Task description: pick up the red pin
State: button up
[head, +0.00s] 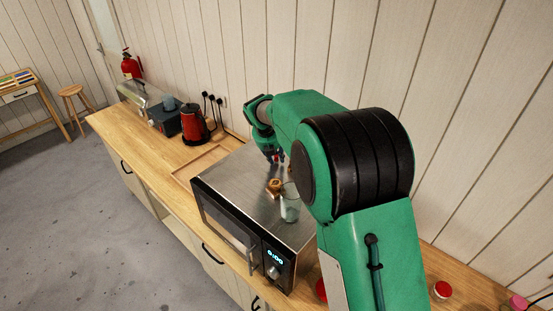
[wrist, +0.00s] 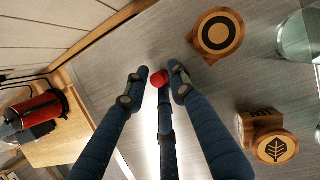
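The red pin (wrist: 159,79) shows in the wrist view as a small round red top over the brushed metal top of the microwave (wrist: 120,50). My gripper (wrist: 160,82) has dark blue fingers. Its two outer fingertips stand apart on the left and right of the pin, and a middle finger comes up from below, close to it. The lower part of the pin is hidden, and I cannot tell whether a finger touches it. In the head view my gripper (head: 276,157) is low over the back of the microwave (head: 232,178), and the pin cannot be made out clearly.
A wooden piece with a ring mark (wrist: 218,34), another with a leaf mark (wrist: 275,148) and a clear glass (head: 289,205) stand on the microwave, right of my fingers in the wrist view. A red kettle (head: 194,124) stands on the counter (head: 150,145) beyond. The wall is close behind.

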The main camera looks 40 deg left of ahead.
aim_at(276, 157)
jog(key=c, duration=0.5)
jog(key=shift+r, duration=0.1)
jog(key=shift+r+b, duration=0.35)
jog(key=shift+r, duration=4.6)
